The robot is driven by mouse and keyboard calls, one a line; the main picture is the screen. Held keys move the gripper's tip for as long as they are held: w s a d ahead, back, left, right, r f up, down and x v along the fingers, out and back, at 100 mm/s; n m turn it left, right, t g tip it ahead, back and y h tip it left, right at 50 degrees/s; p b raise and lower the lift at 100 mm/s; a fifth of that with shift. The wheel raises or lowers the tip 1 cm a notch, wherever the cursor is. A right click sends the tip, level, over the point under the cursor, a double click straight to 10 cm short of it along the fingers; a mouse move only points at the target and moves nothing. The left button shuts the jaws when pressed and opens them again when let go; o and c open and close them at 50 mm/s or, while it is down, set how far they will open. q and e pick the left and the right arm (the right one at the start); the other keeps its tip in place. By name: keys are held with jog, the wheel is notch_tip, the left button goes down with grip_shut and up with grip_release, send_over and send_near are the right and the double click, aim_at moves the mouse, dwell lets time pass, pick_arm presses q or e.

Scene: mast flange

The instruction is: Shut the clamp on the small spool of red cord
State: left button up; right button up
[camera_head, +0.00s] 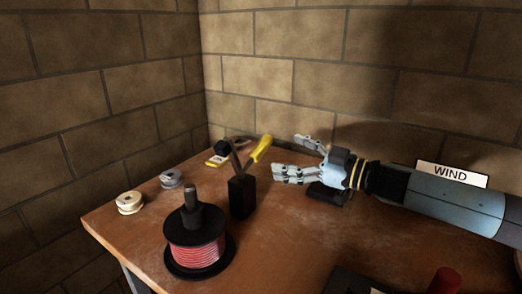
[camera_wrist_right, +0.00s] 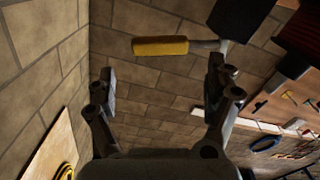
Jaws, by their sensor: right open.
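A spool of red cord (camera_head: 196,252) stands between black flanges on the table, with a dark post rising through it. Behind it to the right is a black block (camera_head: 242,197) with a slanted yellow handle (camera_head: 261,149) above it. I cannot tell for certain which part is the clamp. My right gripper (camera_head: 287,156) is open and empty, just right of the yellow handle and apart from it. In the right wrist view the handle (camera_wrist_right: 160,46) lies beyond the gap between the open fingertips (camera_wrist_right: 163,72). My left gripper is not in view.
Two small spools, one cream (camera_head: 130,202) and one grey (camera_head: 171,179), lie at the table's left edge. A brick wall (camera_head: 290,80) closes the back. A "WIND" sign (camera_head: 451,173) stands behind my right arm. A red cylinder (camera_head: 444,281) is at the front right.

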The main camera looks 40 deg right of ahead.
aim_at(265, 147)
jog(key=p+x, duration=0.1)
jog(key=x, duration=0.7)
jog(key=shift+w+a, duration=0.15)
jog(key=c, duration=1.4)
